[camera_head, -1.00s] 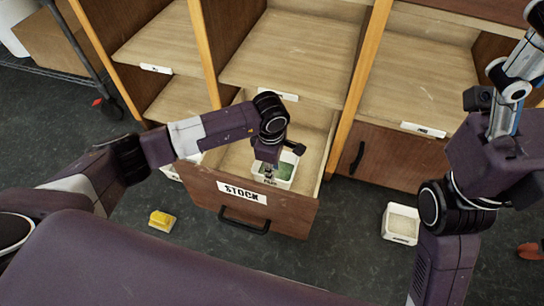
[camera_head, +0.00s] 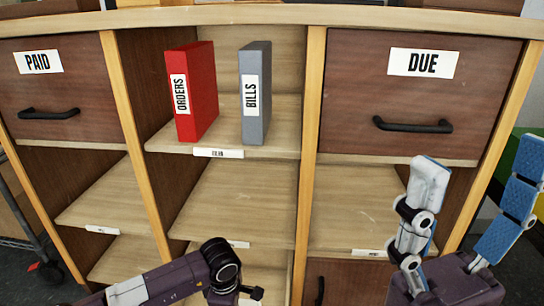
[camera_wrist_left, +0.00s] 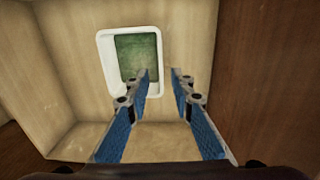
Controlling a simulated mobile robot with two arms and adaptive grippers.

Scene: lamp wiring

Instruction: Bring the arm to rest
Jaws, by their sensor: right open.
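My right gripper (camera_head: 481,160) is at the right of the head view, pointing up, with its two blue-padded fingers spread wide and nothing between them. My left arm (camera_head: 150,285) enters at the bottom left of the head view; its gripper is out of that frame. In the left wrist view my left gripper (camera_wrist_left: 161,77) has its fingers apart with an empty gap. Beyond its tips a white bin (camera_wrist_left: 106,70) with a green item (camera_wrist_left: 138,58) in it lies in a wooden compartment (camera_wrist_left: 62,75). I cannot tell whether the fingertips touch the bin.
A shelf unit holds a red ORDERS binder (camera_head: 196,92) and a grey BILLS binder (camera_head: 256,93). The PAID drawer (camera_head: 80,90) and DUE drawer (camera_head: 450,95) are shut. Lower cubbies (camera_head: 235,205) look empty. My right gripper is near the unit's right side.

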